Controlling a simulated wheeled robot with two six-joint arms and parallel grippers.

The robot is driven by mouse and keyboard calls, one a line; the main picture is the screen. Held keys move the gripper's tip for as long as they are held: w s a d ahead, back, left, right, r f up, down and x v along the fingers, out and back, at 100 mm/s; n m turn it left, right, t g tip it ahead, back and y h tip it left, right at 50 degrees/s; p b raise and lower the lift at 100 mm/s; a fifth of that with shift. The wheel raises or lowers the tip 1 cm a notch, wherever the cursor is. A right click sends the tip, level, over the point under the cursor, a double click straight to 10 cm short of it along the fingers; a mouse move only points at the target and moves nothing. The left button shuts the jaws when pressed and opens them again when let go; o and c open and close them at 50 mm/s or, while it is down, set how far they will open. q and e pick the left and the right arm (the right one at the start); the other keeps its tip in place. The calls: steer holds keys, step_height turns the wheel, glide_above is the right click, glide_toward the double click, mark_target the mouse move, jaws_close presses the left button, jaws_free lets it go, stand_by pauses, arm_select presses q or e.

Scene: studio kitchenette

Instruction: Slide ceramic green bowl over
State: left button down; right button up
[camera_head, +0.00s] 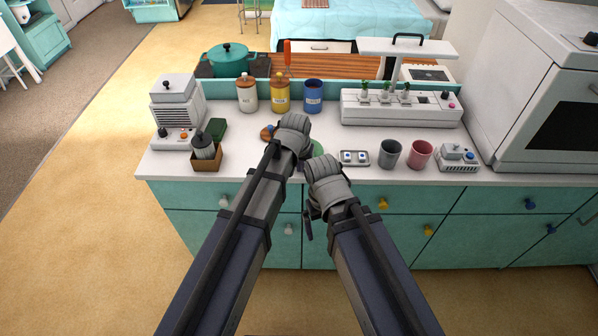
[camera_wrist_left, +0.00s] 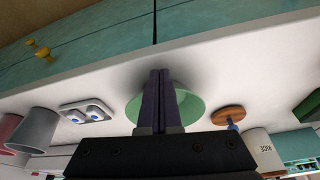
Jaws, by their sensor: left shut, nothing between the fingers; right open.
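The green bowl (camera_head: 318,149) sits on the white counter near its front edge. In the head view it is mostly hidden behind my grippers. The left wrist view shows its pale green round rim and inside (camera_wrist_left: 193,106). My left gripper (camera_head: 294,133) is over the counter at the bowl's left side, and its fingertips are hidden in the head view. In the left wrist view its fingers (camera_wrist_left: 159,77) are shut and empty, in front of the bowl; I cannot tell whether they touch it. My right gripper (camera_head: 312,212) is open, lower and in front of the counter edge.
A grey cup (camera_head: 390,154), a pink cup (camera_head: 419,154) and a small tray (camera_head: 354,158) stand right of the bowl. A wooden disc (camera_head: 267,132) lies to its left. Canisters (camera_head: 280,96) stand behind. Bare counter lies between bowl and tray.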

arm_select(q)
steer(key=w+d, duration=0.1)
steer(key=w, duration=0.4)
steer(key=w+d, duration=0.1)
steer(key=w, duration=0.5)
steer(key=w+d, duration=0.1)
steer(key=w, duration=0.4)
steer(key=shift+w, duration=0.2)
steer(key=shift+s, duration=0.1)
